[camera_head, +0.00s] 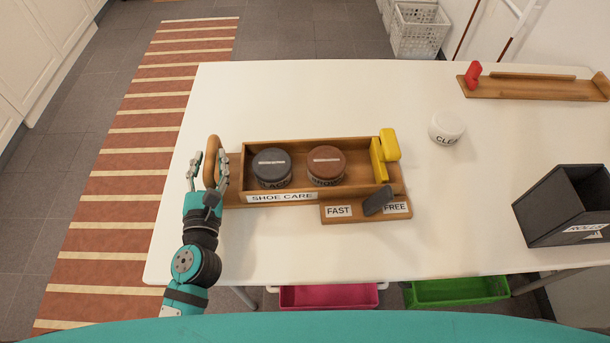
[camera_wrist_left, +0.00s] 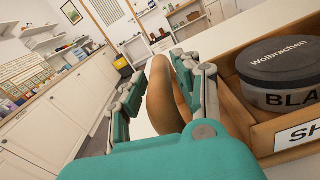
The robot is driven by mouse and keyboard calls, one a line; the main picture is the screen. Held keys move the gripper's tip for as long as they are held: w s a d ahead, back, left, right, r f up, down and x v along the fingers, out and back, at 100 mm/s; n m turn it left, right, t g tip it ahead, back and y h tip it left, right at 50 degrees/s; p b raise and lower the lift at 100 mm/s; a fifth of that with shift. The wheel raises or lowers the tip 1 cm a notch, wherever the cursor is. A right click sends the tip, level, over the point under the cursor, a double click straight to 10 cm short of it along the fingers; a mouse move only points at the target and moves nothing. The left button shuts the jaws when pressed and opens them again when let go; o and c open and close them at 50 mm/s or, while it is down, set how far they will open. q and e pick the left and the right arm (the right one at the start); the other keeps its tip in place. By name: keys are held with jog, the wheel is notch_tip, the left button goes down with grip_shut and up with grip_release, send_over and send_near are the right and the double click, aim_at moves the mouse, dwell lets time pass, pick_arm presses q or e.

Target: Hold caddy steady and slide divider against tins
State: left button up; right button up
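The wooden caddy (camera_head: 310,144), labelled SHOE CARE, stands on the table. In it are a dark tin (camera_head: 272,167) at left and a brown tin (camera_head: 326,165) beside it. The yellow divider (camera_head: 383,160) stands near the right end, apart from the brown tin. A dark lever (camera_head: 378,201) on the front block leans up toward the FREE label. My left gripper (camera_head: 208,171) is at the caddy's round wooden handle (camera_head: 213,146). Its fingers are open on either side of the handle, which also shows in the left wrist view (camera_wrist_left: 160,95), with a gap at the left finger. My right gripper is not in view.
A white tin (camera_head: 446,127) stands right of the caddy. A wooden rail with a red part (camera_head: 530,88) lies at the back right. A black box (camera_head: 566,205) is at the right edge. The table in front of the caddy is clear.

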pick_arm(q)
grip_shut()
jog(key=shift+r, duration=0.25)
jog(key=shift+w, duration=0.1)
jog(key=shift+d+f, duration=0.15)
jog(key=shift+f, duration=0.3)
jog(key=shift+r, duration=0.1)
dwell(0.7)
